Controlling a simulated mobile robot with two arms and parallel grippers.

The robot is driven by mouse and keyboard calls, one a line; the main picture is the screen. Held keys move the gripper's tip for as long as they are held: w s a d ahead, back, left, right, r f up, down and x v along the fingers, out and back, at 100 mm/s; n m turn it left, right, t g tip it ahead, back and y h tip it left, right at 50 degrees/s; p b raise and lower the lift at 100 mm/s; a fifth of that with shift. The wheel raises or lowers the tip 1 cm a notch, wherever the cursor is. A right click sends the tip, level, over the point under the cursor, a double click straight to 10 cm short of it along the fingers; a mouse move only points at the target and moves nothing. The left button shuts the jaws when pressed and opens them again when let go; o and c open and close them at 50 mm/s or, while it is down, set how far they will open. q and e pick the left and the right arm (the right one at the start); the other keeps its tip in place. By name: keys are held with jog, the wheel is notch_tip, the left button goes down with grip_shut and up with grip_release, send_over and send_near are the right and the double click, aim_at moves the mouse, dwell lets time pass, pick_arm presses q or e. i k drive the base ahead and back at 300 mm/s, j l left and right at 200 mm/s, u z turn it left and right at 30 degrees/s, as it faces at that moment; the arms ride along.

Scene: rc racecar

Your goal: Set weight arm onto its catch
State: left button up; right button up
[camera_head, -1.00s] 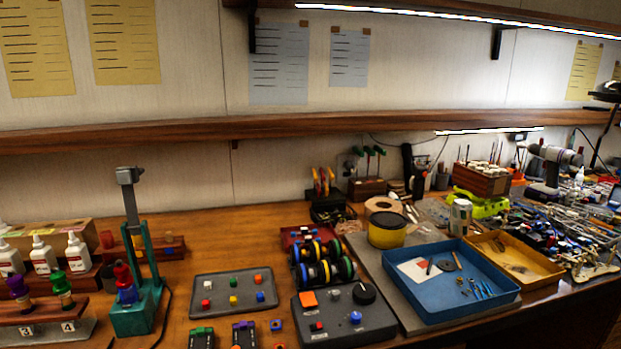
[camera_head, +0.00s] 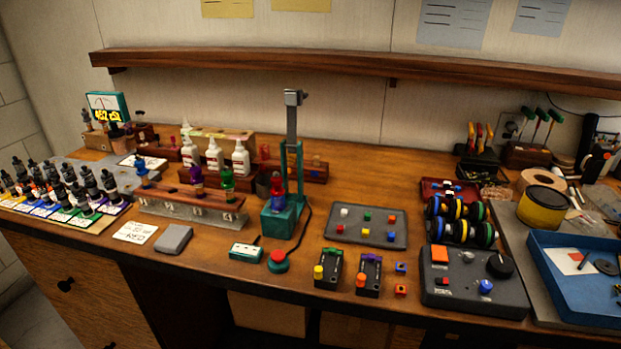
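A teal stand (camera_head: 280,220) stands near the middle of the bench. A tall grey upright arm (camera_head: 291,120) with a grey block (camera_head: 294,97) at its top rises from it; this looks like the weight arm. The arm stands upright, raised above the stand. A red-topped piece with a blue lower part (camera_head: 278,190) sits on the stand's base in front of the arm. I cannot make out the catch clearly. A dark cable runs from the stand toward a red button on a teal base (camera_head: 278,262). Neither gripper is in view.
A wooden rack with colored plungers (camera_head: 192,207) and white bottles (camera_head: 214,155) stand left of the stand. A grey tray of colored cubes (camera_head: 366,239) and a control box (camera_head: 473,291) are to its right. A shelf (camera_head: 350,64) runs above. Small boxes (camera_head: 328,270) lie in front.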

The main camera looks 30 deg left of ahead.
aim_at(293, 98)
jog(key=i+j, duration=0.1)
jog(key=j, duration=0.6)
jog(key=j+z, duration=0.1)
jog(key=j, duration=0.6)
jog(key=i, duration=0.05)
